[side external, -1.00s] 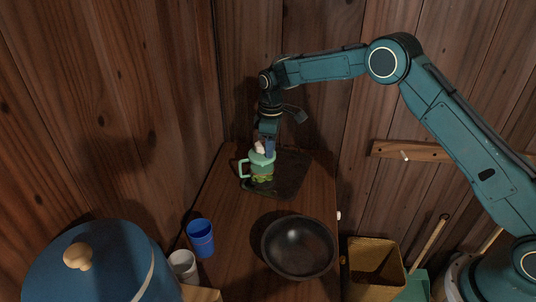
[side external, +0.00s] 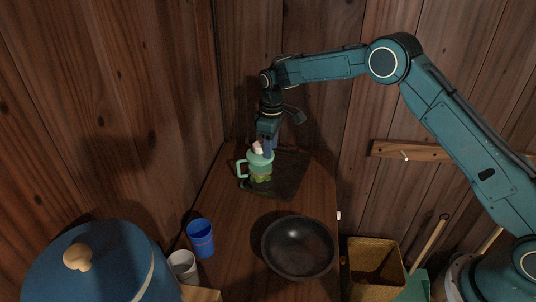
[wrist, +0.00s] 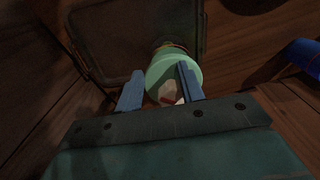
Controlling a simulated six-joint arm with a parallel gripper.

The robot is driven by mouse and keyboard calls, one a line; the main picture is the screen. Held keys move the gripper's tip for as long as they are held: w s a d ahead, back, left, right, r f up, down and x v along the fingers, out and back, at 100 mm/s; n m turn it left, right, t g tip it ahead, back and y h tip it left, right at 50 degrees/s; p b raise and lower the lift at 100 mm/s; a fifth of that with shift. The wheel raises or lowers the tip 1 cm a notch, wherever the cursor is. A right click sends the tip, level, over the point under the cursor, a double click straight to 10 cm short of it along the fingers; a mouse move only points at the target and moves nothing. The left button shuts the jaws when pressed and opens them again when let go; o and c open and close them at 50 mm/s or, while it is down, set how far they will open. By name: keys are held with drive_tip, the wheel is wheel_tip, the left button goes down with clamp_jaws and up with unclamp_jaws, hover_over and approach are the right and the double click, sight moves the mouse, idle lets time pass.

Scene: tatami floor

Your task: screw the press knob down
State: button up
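The press is a green, mug-like vessel (side external: 259,166) with a side handle, standing upright on a dark tray (side external: 288,181) at the far end of the table. A small whitish knob (side external: 257,147) tops it. In the wrist view, the round green lid (wrist: 160,67) and the pale, reddish-marked knob (wrist: 168,92) show by my blue fingers. My gripper (wrist: 158,88) points down over the press, with its fingers spread. The knob lies between them, nearer the right finger, with a gap to the left one. Whether the right finger touches the knob is unclear.
A black bowl (side external: 299,247), a blue cup (side external: 201,238) and a white cup (side external: 183,266) stand nearer the camera. A large blue lidded pot (side external: 110,268) fills the lower left. Wooden walls close in behind the tray. The table's middle is clear.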

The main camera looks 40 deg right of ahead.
sight(260, 144)
drive_tip(key=shift+o, duration=1.1)
drive_tip(key=shift+s+a+f, duration=0.15)
drive_tip(key=shift+s+a, duration=0.15)
drive_tip(key=shift+s, duration=0.05)
drive_tip(key=shift+w+d+r, duration=0.15)
drive_tip(key=shift+r, duration=4.05)
drive_tip(key=shift+n, duration=0.4)
drive_tip(key=n, duration=0.3)
drive_tip(key=a+n, duration=0.1)
drive_tip(key=n, duration=0.2)
drive_tip(key=w+n, duration=0.1)
drive_tip(key=n, duration=0.2)
drive_tip(key=shift+a+r+n, duration=0.15)
drive_tip(key=shift+r+n, duration=0.15)
drive_tip(key=n, duration=0.4)
drive_tip(key=shift+w+a+r, duration=0.2)
drive_tip(key=shift+w+a, duration=0.05)
drive_tip(key=shift+a, duration=0.05)
drive_tip(key=n, duration=0.5)
drive_tip(key=shift+w+a+r+n, duration=0.15)
drive_tip(key=shift+w+a+n, duration=0.05)
drive_tip(key=shift+a+n, duration=0.2)
